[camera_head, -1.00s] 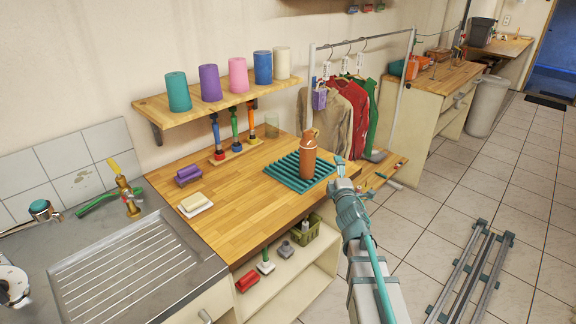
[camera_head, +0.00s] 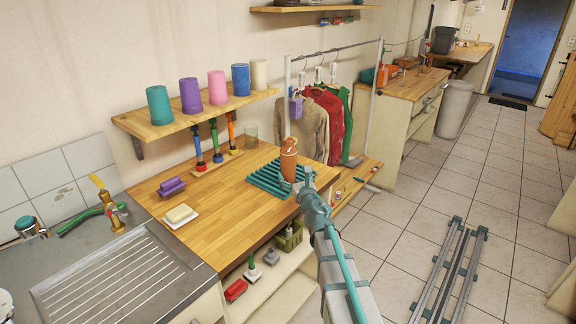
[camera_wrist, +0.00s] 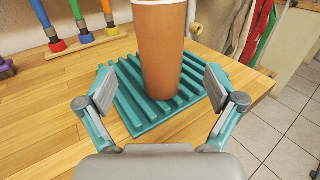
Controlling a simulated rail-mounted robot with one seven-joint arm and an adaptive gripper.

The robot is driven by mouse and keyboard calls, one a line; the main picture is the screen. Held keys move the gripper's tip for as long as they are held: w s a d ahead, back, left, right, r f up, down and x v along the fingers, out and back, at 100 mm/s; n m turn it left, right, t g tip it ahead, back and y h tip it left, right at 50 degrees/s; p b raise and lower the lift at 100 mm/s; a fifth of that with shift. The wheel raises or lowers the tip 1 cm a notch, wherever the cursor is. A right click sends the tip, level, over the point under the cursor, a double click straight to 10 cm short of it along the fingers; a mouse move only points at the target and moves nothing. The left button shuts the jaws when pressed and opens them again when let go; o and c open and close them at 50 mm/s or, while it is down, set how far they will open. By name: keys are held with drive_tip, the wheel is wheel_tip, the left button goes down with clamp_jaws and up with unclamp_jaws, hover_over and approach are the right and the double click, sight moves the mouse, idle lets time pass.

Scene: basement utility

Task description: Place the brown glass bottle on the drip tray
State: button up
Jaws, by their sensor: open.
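The brown glass bottle (camera_head: 288,160) stands upright on the teal ribbed drip tray (camera_head: 262,180) at the right end of the wooden counter. In the wrist view the bottle (camera_wrist: 160,52) rests on the slats of the tray (camera_wrist: 146,112), and its top is cut off by the frame. My gripper (camera_wrist: 160,95) is open, with one finger on each side in front of the bottle, and both pads appear apart from it. In the head view my gripper (camera_head: 306,180) is just to the right of the bottle, and its fingers are hard to make out.
A soap dish with yellow soap (camera_head: 181,214) and a purple brush (camera_head: 171,187) lie on the counter's left. A tool rack (camera_head: 215,160) stands behind. A shelf with several cups (camera_head: 195,112) hangs above. Clothes on a rail (camera_head: 325,120) are to the right. The counter's middle is clear.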

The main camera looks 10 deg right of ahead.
sight(288, 165)
drive_tip(key=w, duration=0.2)
drive_tip(key=w+p, duration=0.1)
drive_tip(key=w, duration=0.2)
drive_tip(key=w+a, duration=0.1)
drive_tip(key=w, duration=0.1)
drive_tip(key=shift+w+f, duration=0.15)
drive_tip(key=shift+w, duration=0.25)
drive_tip(key=c, duration=1.6)
